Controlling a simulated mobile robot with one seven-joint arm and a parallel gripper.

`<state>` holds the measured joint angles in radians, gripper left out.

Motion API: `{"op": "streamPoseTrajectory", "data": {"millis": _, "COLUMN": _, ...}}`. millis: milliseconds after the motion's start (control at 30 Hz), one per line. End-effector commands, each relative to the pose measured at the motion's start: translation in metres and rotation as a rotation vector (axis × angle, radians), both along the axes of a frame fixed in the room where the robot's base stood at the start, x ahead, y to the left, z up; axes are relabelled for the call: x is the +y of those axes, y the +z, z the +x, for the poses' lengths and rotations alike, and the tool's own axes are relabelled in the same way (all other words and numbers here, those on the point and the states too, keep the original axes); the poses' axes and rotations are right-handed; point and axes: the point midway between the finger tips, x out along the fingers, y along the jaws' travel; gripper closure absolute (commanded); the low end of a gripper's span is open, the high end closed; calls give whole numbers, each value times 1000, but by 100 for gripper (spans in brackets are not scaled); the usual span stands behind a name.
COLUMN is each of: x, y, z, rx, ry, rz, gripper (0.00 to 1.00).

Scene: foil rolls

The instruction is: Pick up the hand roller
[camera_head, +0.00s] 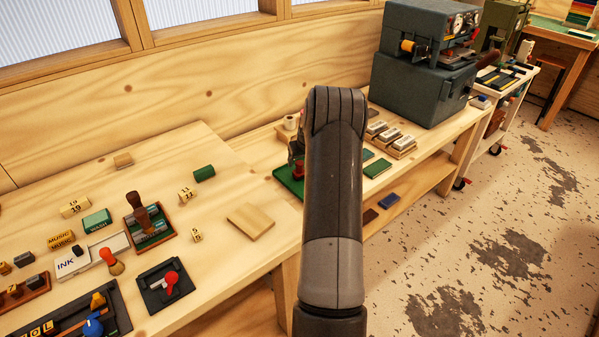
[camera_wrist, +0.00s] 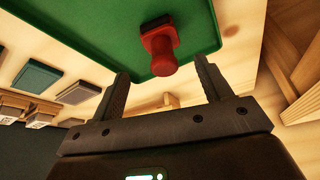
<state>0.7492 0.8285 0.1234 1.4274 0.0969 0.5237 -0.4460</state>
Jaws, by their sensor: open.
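What looks like the hand roller (camera_wrist: 160,47), a red handle with a dark part at its far end, lies on a green tray (camera_wrist: 95,22) in the wrist view. My gripper (camera_wrist: 162,70) is open, its two fingers on either side of the handle's near end. I see no finger touching the handle. In the head view a small red part of it (camera_head: 298,171) shows on the green tray (camera_head: 287,182), just left of my arm. My arm hides the rest of it and most of the gripper.
Grey and green blocks (camera_wrist: 36,76) lie beside the tray in the wrist view. In the head view, stamp blocks (camera_head: 398,144) and a green pad (camera_head: 377,168) lie right of my arm. A dark machine (camera_head: 425,85) stands behind. A wooden board (camera_head: 250,221) lies at left.

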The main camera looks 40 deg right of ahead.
Motion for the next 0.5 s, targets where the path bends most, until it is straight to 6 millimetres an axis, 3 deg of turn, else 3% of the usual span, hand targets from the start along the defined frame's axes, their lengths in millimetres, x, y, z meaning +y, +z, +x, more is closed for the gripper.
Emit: {"op": "streamPoseTrajectory", "data": {"millis": 500, "x": 1, "y": -50, "z": 16, "rx": -1, "ry": 0, "rz": 0, "gripper": 29}}
